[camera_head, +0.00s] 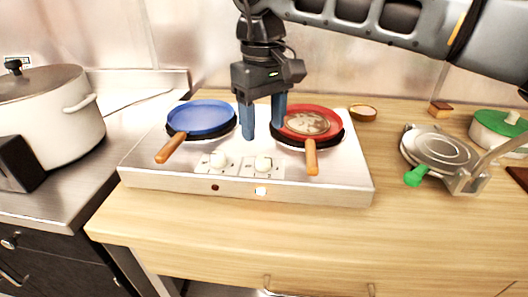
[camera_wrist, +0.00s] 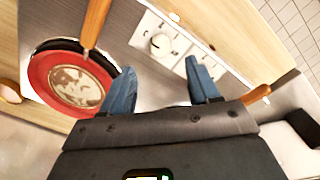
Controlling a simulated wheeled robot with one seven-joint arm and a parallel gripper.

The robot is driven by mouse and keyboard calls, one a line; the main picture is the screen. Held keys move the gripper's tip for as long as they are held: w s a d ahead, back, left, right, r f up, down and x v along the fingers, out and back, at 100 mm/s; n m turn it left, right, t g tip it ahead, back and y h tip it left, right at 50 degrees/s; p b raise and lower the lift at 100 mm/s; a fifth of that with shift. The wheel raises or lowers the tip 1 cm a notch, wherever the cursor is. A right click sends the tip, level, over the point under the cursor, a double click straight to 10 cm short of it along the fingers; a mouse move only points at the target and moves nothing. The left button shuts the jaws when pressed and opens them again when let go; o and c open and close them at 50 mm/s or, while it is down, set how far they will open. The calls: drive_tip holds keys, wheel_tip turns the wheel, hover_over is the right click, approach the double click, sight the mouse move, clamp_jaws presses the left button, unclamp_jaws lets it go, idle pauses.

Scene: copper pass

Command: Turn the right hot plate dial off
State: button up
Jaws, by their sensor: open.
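The hot plate (camera_head: 330,184) is a silver two-burner unit on a wooden counter. Its right dial (camera_head: 263,163) is a white knob on a pale plate at the front; it also shows in the wrist view (camera_wrist: 160,43). The left dial (camera_head: 218,159) sits beside it. A lit indicator (camera_head: 261,191) is below the right dial; the one below the left dial (camera_head: 214,188) is dark. My gripper (camera_head: 263,128) is open and empty, its blue fingers pointing down between the two pans, behind the dials. In the wrist view its fingers (camera_wrist: 160,92) are apart, with the right dial beyond them.
A blue pan (camera_head: 201,117) is on the left burner, and a red pan (camera_head: 307,122) with food is on the right burner, close to my fingers. Their wooden handles point forward beside the dials. A large pot (camera_head: 45,115) stands left; a waffle iron (camera_head: 440,150) stands right.

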sight(263, 157)
drive_tip(key=shift+f+p, duration=0.55)
drive_tip(key=shift+f, duration=3.25)
drive_tip(key=c, duration=1)
